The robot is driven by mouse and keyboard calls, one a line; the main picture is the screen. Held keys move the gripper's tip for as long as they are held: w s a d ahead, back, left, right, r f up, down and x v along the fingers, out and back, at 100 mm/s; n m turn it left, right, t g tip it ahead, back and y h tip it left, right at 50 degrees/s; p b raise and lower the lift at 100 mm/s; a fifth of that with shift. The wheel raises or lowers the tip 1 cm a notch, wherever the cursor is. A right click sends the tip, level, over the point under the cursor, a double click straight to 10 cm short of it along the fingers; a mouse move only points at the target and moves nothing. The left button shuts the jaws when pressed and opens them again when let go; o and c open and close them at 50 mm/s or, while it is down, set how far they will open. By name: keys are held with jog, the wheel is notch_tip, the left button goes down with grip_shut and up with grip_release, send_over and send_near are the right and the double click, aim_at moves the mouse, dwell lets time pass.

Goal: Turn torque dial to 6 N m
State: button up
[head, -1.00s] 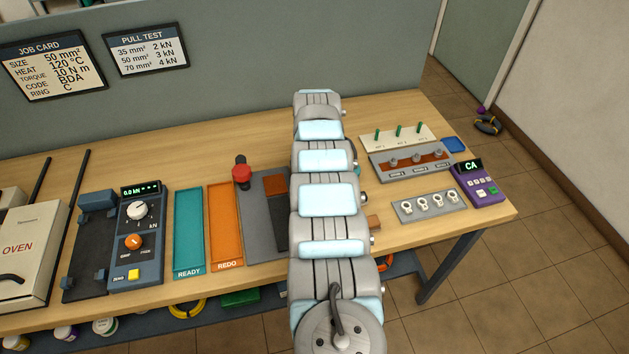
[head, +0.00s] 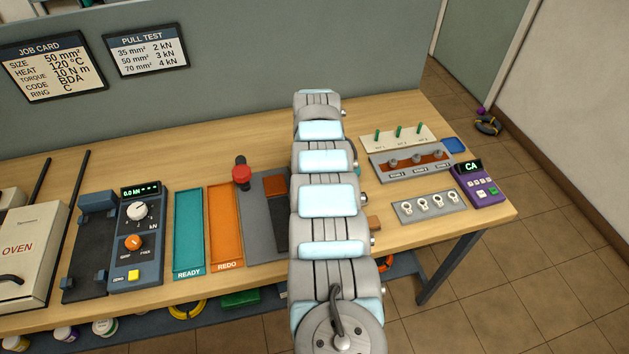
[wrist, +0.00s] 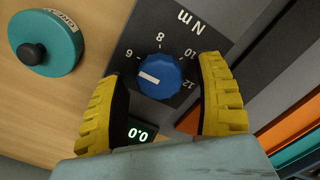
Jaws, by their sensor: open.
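The torque dial (wrist: 155,75) is a blue round knob with a white pointer mark, on a dark panel marked N m with 6, 8, 10 and 12, in the wrist view. The mark points to the left of the picture, near the 6 and slightly below its numeral. My gripper (wrist: 163,68) is open, its two yellow fingers on either side of the dial. Gaps show between the fingers and the knob; I cannot tell how deep the tips reach. In the head view my arm hides the dial and the gripper.
A green readout (wrist: 138,135) shows 0.0 near the left finger. A teal round piece with a black knob (wrist: 45,43) is at upper left in the wrist view. The job card (head: 52,67) reads torque 10 N m. The teal READY tray (head: 188,235) and orange REDO tray (head: 225,228) are left of my arm.

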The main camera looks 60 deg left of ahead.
notch_tip(320, 180, up, 12)
dwell(0.5)
jog(key=shift+f, duration=0.1)
